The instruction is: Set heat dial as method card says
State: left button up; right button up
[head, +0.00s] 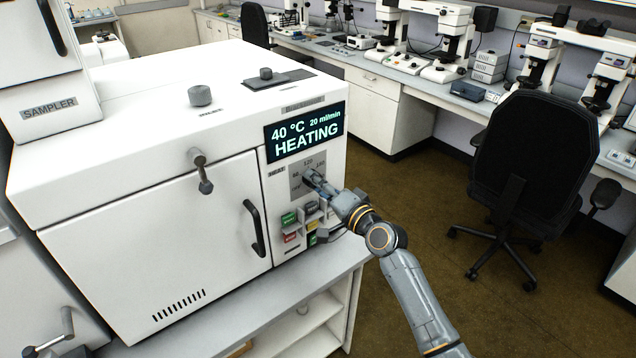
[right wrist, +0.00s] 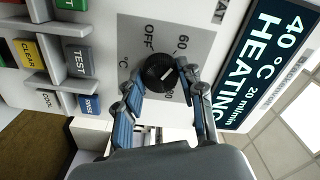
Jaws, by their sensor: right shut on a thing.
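The heat dial is a round black knob (right wrist: 159,72) with a white pointer line, on a grey scale plate (right wrist: 135,35) on the white instrument's front panel. In the right wrist view, OFF and 60 show beside it; other marks are partly hidden by the fingers. I cannot tell exactly which mark the pointer meets. My right gripper (head: 311,178) is shut on the dial, one finger on each side, and hides most of it in the head view. The display (head: 305,131) reads 40 °C, 20 ml/min, HEATING. I see no method card. My left gripper is out of view.
Coloured buttons (head: 289,218) sit just below the dial, close to my right gripper. The instrument's door (head: 150,245) is closed, with a black handle (head: 254,228). A black office chair (head: 525,150) stands at the right, with open floor before it. Microscopes line the back bench.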

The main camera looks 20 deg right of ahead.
dwell(0.4)
jog(key=o, duration=1.2)
jog(key=shift+s, duration=0.1)
jog(key=v, duration=1.2)
